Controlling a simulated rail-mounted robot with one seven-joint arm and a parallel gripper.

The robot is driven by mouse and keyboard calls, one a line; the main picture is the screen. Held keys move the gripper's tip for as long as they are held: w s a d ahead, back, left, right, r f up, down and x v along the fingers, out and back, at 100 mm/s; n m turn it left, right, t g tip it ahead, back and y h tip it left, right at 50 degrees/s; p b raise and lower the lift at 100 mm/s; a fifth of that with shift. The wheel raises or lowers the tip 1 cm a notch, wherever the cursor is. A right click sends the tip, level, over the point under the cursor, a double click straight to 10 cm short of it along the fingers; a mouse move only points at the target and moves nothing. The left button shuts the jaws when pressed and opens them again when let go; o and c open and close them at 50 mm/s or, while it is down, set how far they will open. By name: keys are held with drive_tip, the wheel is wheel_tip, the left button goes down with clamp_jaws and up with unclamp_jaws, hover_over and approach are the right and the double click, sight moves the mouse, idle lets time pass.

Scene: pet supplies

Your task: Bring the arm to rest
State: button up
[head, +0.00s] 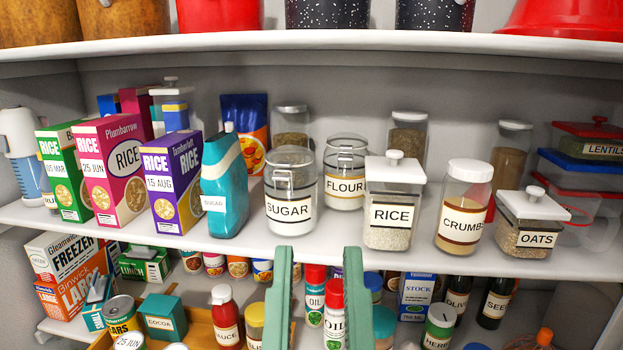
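My gripper (316,252) shows at the bottom centre of the head view as two upright green fingers with a wide gap between them. It is open and nothing is held. The fingertips reach up to about the front edge of the middle shelf (130,238), below the sugar jar (290,190) and left of the rice jar (391,213). Red-capped oil bottles (334,318) show through the gap, lower and apparently farther back. The rest of my arm is out of view.
The middle shelf holds rice boxes (174,185), a teal bottle (224,185), and jars of flour (344,172), crumbs (463,207) and oats (530,225). The crowded lower shelf has tins, sauces and a wooden tray (200,318). Pots stand on the top shelf (300,40).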

wheel_tip(320, 180, up, 33)
drive_tip(key=p, duration=2.8)
drive_tip(key=shift+w+a, duration=0.2)
drive_tip(key=shift+a, duration=0.15)
